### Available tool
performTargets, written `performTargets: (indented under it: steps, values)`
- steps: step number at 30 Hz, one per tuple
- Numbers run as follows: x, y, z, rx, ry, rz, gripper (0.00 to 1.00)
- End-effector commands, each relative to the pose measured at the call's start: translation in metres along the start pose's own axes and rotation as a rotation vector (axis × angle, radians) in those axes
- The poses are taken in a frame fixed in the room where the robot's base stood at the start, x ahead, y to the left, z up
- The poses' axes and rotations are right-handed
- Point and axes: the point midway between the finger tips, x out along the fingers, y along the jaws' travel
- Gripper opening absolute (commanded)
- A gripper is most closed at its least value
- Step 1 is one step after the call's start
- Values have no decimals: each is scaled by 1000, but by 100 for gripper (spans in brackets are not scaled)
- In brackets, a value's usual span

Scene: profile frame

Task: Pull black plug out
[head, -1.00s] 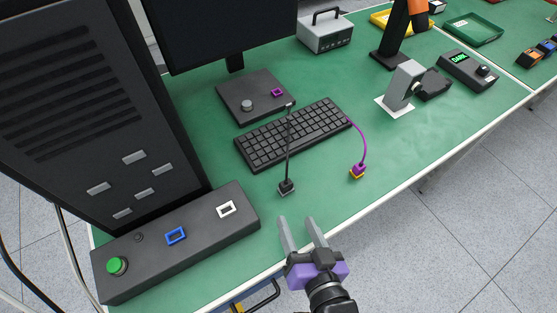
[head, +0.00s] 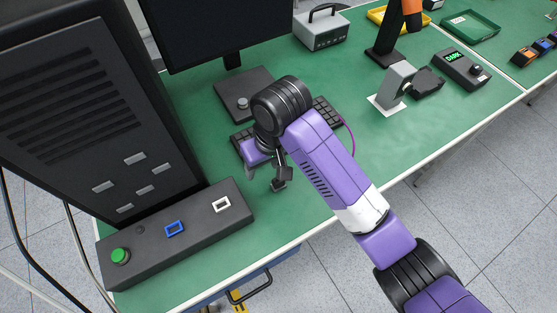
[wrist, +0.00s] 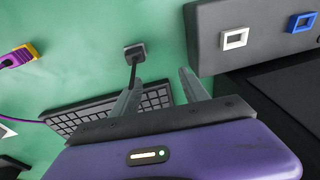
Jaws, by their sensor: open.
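The black plug (head: 279,185) lies on the green table in front of the keyboard, apart from the sockets on the black box. It also shows in the wrist view (wrist: 134,51), with its dark cable running back toward the keyboard. My gripper (wrist: 158,82) is open and empty. In the wrist view its fingers point toward the plug, which lies just beyond the left fingertip, not between the fingers. In the head view my arm covers much of the gripper.
The black box has a white socket (head: 221,205), a blue socket (head: 174,228) and a green button (head: 120,256). A purple-and-yellow plug (wrist: 20,56) lies to the left in the wrist view. The keyboard (wrist: 100,110) is under my gripper. A black tower (head: 85,110) stands at left.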

Motion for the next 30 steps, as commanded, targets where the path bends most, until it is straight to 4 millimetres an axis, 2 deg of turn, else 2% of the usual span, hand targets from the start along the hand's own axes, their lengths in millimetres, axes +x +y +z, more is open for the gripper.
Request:
performTargets:
  steps: [1,4,8,20,30]
  values:
    - [-8,10,4,-4,-54,33,53]
    - [-17,22,14,-6,-134,76,53]
    - [-16,28,20,-6,-175,96,53]
    - [36,32,30,-6,-177,95,53]
    - [54,35,33,-5,-175,97,53]
